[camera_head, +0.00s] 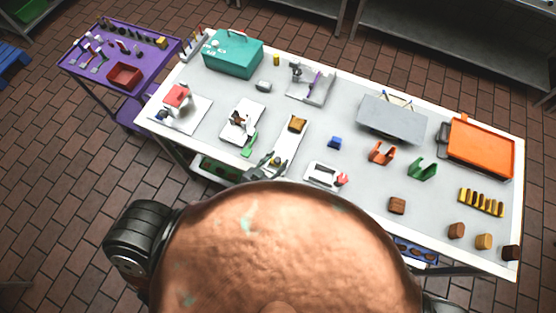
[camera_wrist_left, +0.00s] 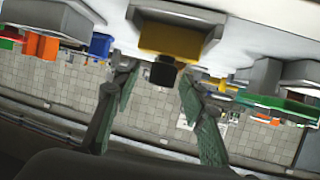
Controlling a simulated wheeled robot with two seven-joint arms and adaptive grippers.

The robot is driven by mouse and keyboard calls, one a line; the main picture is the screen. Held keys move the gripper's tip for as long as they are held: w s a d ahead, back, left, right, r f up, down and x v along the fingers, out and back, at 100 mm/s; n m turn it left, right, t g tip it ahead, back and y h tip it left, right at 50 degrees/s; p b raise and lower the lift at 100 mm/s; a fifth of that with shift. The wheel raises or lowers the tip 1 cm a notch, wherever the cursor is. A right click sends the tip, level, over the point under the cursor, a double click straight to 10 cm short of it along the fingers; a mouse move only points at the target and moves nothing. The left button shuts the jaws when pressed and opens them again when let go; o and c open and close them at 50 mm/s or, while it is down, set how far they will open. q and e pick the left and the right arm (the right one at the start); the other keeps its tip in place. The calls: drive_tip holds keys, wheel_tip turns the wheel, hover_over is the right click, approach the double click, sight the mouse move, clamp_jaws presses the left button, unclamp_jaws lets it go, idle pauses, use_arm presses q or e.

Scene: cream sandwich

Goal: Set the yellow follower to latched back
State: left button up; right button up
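The yellow follower (camera_head: 297,124) is a yellow block at the far part of a long pale rail (camera_head: 287,148) on the white table. In the left wrist view the yellow follower (camera_wrist_left: 172,40) is large at top centre, with a black knob (camera_wrist_left: 163,74) facing me. My left gripper (camera_head: 274,161) is over the near part of the rail, short of the follower. In the wrist view its two green-padded fingers (camera_wrist_left: 160,100) are apart, with nothing between the pads that I can tell is held. Any latch at the follower is too small to tell. My right gripper is not in view.
A green part (camera_head: 249,145) on a white base stands just left of the rail. A white fixture with a red knob (camera_head: 342,180) is to its right. A small blue block (camera_head: 334,142) lies beyond. My own rounded body hides the table's near edge.

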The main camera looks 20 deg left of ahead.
use_arm(q)
drive_tip(key=shift+s, duration=0.1)
drive_tip(key=v, duration=1.1)
drive_tip(key=shift+s+r, duration=0.2)
drive_tip(key=shift+s, duration=0.05)
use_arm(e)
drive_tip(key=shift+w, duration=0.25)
use_arm(q)
drive_tip(key=shift+a+f, duration=0.1)
drive_tip(key=shift+f, duration=0.05)
